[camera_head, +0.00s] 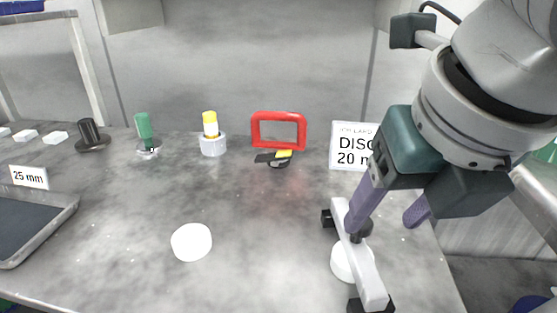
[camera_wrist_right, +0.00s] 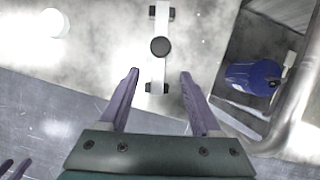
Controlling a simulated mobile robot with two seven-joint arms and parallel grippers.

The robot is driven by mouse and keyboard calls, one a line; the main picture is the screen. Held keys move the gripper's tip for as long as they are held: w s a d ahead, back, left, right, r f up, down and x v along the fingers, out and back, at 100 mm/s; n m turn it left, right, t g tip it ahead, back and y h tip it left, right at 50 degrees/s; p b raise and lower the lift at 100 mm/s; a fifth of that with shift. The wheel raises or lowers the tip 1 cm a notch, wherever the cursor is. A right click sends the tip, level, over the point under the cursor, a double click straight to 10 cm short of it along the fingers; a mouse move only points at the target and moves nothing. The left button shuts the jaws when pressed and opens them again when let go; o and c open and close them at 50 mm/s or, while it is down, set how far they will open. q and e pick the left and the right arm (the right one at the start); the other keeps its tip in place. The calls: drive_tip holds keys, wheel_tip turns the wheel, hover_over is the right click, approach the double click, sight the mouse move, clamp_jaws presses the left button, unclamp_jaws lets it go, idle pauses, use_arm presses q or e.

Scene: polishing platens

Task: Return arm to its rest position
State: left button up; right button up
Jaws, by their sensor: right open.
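My right gripper (camera_head: 380,223) is open, its two purple fingers spread and pointing down. In the right wrist view the gripper (camera_wrist_right: 159,74) has nothing between its fingertips. A white bar with black end blocks (camera_head: 366,262) and a dark round knob lies below the fingers, over a white disc. It also shows in the right wrist view (camera_wrist_right: 158,73), with the knob just beyond the fingertips; I cannot tell the height gap. The left gripper is not in the head view. Two purple tips at the lower left of the right wrist view may belong to it.
A white disc (camera_head: 191,242) lies on the grey table. Along the back stand a black knobbed piece (camera_head: 91,136), a green-handled piece (camera_head: 144,128), a yellow-topped bottle (camera_head: 211,137), a red frame (camera_head: 278,116) and a disc sign (camera_head: 350,146). A tray (camera_head: 45,228) sits left.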

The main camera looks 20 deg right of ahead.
drive_tip(key=shift+s+a+r, duration=0.1)
drive_tip(key=shift+a+r, duration=0.1)
drive_tip(key=shift+r, duration=0.1)
drive_tip(key=s+a+r+m+y+p, duration=0.4)
drive_tip(key=a+r+m+p, duration=0.45)
drive_tip(key=m, duration=0.55)
drive_tip(key=s+d+m+g+h+p, duration=0.1)
drive_tip(key=s+d+m+p, duration=0.35)
drive_tip(key=m, duration=0.35)
drive_tip(key=s+d+m+h+p, duration=0.1)
drive_tip(key=s+d+m+p, duration=0.3)
drive_tip(key=m, duration=0.5)
wheel_tip(320, 180, up, 37)
drive_tip(key=w+a+p, duration=0.1)
drive_tip(key=p, duration=3.6)
drive_tip(key=shift+a+n+p, duration=0.15)
drive_tip(key=shift+n+p, duration=0.15)
drive_tip(key=shift+n, duration=0.1)
drive_tip(key=shift+f, duration=0.15)
